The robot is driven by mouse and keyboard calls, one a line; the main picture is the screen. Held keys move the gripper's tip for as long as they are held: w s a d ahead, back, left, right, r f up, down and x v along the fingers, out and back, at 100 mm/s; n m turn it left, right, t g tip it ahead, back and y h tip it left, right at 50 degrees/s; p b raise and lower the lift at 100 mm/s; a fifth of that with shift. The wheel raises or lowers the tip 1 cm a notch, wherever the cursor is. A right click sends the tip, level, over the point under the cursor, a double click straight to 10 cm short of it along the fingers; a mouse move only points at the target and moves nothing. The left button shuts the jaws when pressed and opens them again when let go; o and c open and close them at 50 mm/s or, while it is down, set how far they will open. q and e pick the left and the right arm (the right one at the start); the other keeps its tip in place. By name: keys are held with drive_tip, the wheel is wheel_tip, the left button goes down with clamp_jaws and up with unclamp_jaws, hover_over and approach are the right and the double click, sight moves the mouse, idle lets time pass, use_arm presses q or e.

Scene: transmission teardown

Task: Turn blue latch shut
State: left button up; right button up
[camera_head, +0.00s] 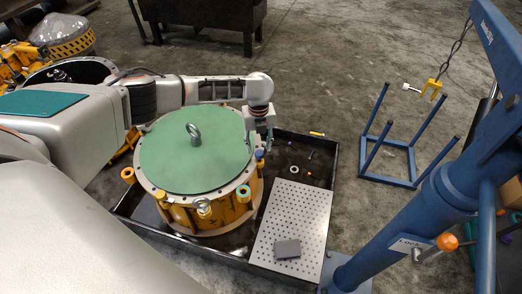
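A yellow drum-shaped transmission housing (230,212) stands in a black tray, with a round green lid (185,160) and a metal lifting ring (194,132) on top. Several small knobbed latches sit around its rim. The blue latch (259,155) is at the right side of the rim, small and partly hidden by my gripper. My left gripper (264,143) points down at the right edge of the lid, right at or just above the blue latch. Whether it touches the latch, and whether its fingers are open or shut, I cannot tell. My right gripper is out of view.
The black tray (333,165) holds a perforated metal plate (290,225) with a grey block (287,249) on it, and several small parts. A blue hoist (410,225) stands at the right, with a blue frame stand (388,180) behind it. Open floor lies beyond the tray.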

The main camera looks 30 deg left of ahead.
sight(259, 153)
use_arm(q)
wheel_tip(259, 153, down, 3)
drive_tip(key=shift+r, duration=0.2)
drive_tip(key=shift+f+b, duration=0.3)
drive_tip(key=shift+b, duration=0.05)
drive_tip(key=c, duration=1.1)
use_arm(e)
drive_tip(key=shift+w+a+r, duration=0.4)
